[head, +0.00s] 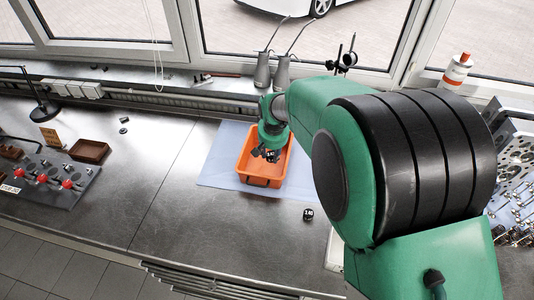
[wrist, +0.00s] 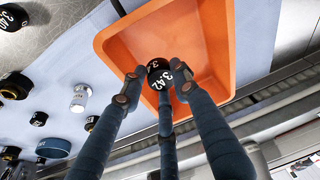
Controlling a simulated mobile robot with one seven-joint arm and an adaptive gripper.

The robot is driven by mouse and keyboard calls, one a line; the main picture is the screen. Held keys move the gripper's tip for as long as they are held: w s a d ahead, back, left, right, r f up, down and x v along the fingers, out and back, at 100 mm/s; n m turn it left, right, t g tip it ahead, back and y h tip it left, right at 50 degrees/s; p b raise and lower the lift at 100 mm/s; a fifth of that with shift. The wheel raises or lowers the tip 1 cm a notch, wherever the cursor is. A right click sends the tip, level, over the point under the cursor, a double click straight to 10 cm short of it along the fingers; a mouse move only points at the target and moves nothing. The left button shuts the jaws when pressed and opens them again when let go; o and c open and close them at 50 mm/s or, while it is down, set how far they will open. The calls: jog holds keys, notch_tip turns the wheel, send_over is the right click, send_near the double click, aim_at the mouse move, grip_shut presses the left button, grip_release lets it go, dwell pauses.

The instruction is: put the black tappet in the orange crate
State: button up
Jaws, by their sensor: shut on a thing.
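The black tappet (wrist: 157,68), a short cylinder marked 3.42 in white, is held between the fingertips of my gripper (wrist: 158,84). The gripper is shut on it. In the wrist view, the orange crate (wrist: 122,46) lies behind the tappet, and its inside looks empty where it shows. In the head view, my gripper (head: 266,152) is over the crate (head: 262,182), within its outline. The held tappet is hard to make out there among the dark fingers. How high it is above the crate floor, I cannot tell.
Another black tappet (head: 308,214) stands on the steel bench right of the crate. The crate sits on a pale blue mat (head: 222,165). The wrist view shows several loose dark tappets and a silvery part (wrist: 79,98) at the left.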

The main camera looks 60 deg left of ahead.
aim_at(271, 162)
jog(key=shift+f+b, duration=0.3)
jog(key=shift+f, duration=2.75)
jog(key=shift+f, duration=1.9)
jog(key=shift+f, duration=0.15)
jog(key=o, duration=1.2)
jog(key=shift+c, duration=0.2)
jog(key=v, duration=1.2)
jog(key=shift+p, duration=0.35)
